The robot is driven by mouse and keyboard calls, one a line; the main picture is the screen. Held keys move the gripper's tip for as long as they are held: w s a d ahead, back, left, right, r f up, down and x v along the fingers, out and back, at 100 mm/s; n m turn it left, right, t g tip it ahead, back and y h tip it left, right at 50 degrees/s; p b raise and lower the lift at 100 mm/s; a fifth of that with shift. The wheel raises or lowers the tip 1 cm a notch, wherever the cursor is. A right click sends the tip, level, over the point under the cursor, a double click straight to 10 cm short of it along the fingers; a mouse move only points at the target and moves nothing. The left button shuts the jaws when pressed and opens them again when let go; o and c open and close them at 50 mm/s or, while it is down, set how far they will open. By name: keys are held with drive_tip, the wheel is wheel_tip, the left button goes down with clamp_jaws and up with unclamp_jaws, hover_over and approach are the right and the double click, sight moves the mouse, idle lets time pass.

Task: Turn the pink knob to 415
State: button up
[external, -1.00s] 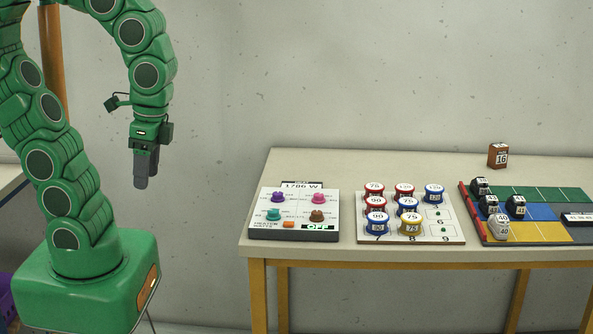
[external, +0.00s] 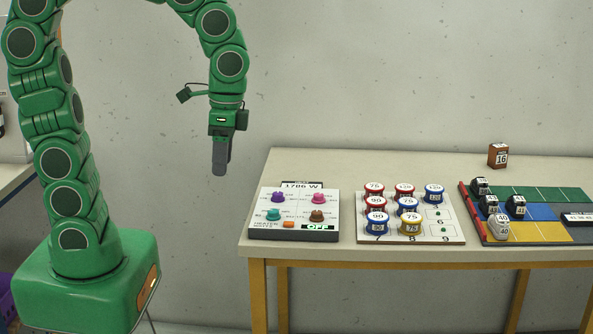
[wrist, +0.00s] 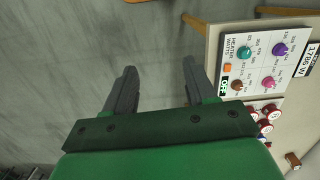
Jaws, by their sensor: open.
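The pink knob (external: 318,199) is at the back right of a white heater panel (external: 262,222) on the table. It also shows in the wrist view (wrist: 268,83). A purple knob (external: 278,197), a teal knob (external: 273,214) and a brown knob (external: 317,215) share the panel. The panel's display reads 1786 W and a label at its front reads OFF. The pink knob's setting is too small to read. My gripper (external: 220,172) hangs in the air left of the table, above and left of the panel. In the wrist view its fingers (wrist: 160,82) are apart with nothing between them.
A white board (external: 450,229) with several red, blue and yellow spools stands right of the panel. Further right is a coloured board (external: 540,195) with several dark items and one white one. A brown block (external: 498,156) stands behind. The table's back left (external: 330,165) is clear.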

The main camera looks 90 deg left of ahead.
drive_tip(key=w+a+f, duration=0.3)
drive_tip(key=w+a, duration=0.8)
drive_tip(key=a, duration=0.1)
drive_tip(key=t, duration=0.1)
approach(318, 193)
drive_tip(key=shift+s+d+y, duration=0.1)
drive_tip(key=shift+d+y, duration=0.3)
drive_tip(key=shift+d, duration=0.2)
drive_tip(key=shift+a+f, duration=0.2)
drive_tip(key=shift+f, duration=0.05)
drive_tip(key=shift+a+f, duration=0.1)
drive_tip(key=shift+f, duration=3.7)
drive_tip(key=shift+c, duration=0.3)
clamp_jaws()
